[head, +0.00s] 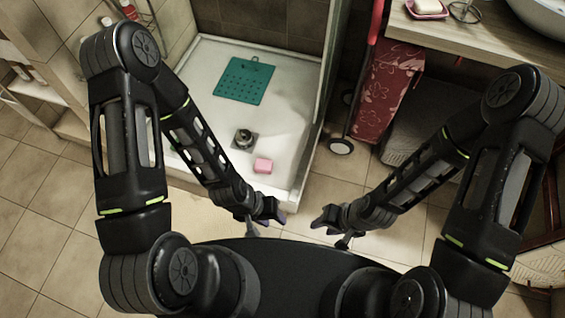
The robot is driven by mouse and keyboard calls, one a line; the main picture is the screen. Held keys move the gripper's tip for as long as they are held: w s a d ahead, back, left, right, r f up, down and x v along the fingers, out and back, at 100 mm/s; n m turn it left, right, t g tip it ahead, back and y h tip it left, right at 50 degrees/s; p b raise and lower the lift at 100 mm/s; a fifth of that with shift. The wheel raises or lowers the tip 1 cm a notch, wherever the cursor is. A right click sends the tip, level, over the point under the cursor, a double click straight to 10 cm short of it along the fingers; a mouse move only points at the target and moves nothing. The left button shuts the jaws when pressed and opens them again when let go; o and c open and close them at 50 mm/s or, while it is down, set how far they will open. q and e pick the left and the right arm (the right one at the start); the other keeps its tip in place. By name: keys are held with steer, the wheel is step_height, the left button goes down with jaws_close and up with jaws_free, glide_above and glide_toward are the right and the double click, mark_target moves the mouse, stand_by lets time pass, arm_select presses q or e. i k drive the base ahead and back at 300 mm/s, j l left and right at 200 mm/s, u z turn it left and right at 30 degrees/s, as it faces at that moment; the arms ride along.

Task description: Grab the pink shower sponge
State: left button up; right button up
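A small pink block, which looks like the sponge (263,165), lies on the white shower tray (205,65) near its front edge, just right of a round drain fitting. My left gripper (270,213) is in front of the tray, closer to me than the pink block and apart from it. My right gripper (329,222) is to the right of the left one, over the floor. Both look empty. Their fingers are small and dark, so I cannot tell how far apart they are.
A teal mat (243,80) lies further back in the tray. The drain fitting (244,138) is close to the pink block. A red floral trolley (388,90) stands right of the tray. A counter (480,38) holds a pink-and-white item (428,7) and a basin (545,14).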

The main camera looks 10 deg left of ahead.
mark_target(262, 165)
steer(key=i+l+u, duration=0.1)
steer(key=i+l, duration=0.5)
steer(key=l, duration=0.2)
steer(key=i+l+u, duration=0.15)
steer(key=i+l, duration=0.15)
steer(key=l, duration=0.1)
